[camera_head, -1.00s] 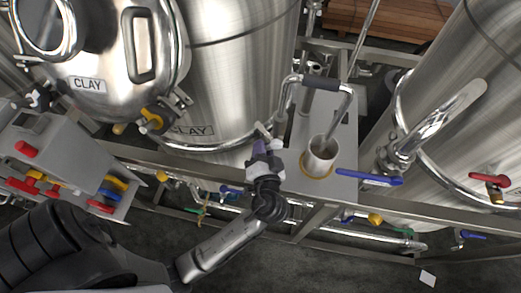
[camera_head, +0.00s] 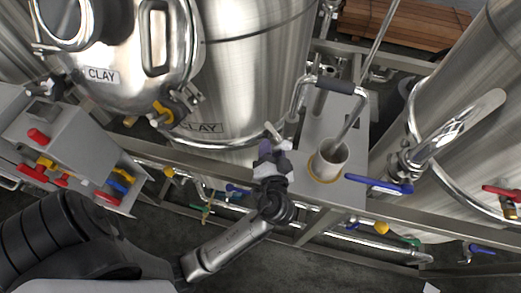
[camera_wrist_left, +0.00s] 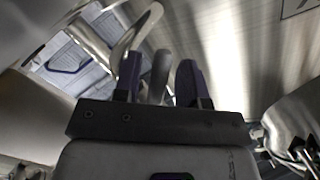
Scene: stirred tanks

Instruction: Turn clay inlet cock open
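My left gripper (camera_head: 267,146), with purple fingers, is in front of the lower wall of the clay tank (camera_head: 240,75), just left of the steel cup. In the left wrist view the gripper (camera_wrist_left: 158,80) has its fingers apart, and a pale steel bar (camera_wrist_left: 160,72) shows in or behind the gap. A steel fitting (camera_head: 276,132) is right at the fingertips in the head view; I cannot tell whether they touch. A cock with a yellow handle (camera_head: 161,113) is at the clay tank's left side. Which fitting is the clay inlet cock is not clear. My right gripper is not in view.
A steel cup (camera_head: 328,160) and a bent pipe with a dark grip (camera_head: 335,86) stand right of the gripper. A blue lever (camera_head: 380,184) sticks out further right. A grey box (camera_head: 70,140) with coloured handles is at left. Pipes run along the frame below.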

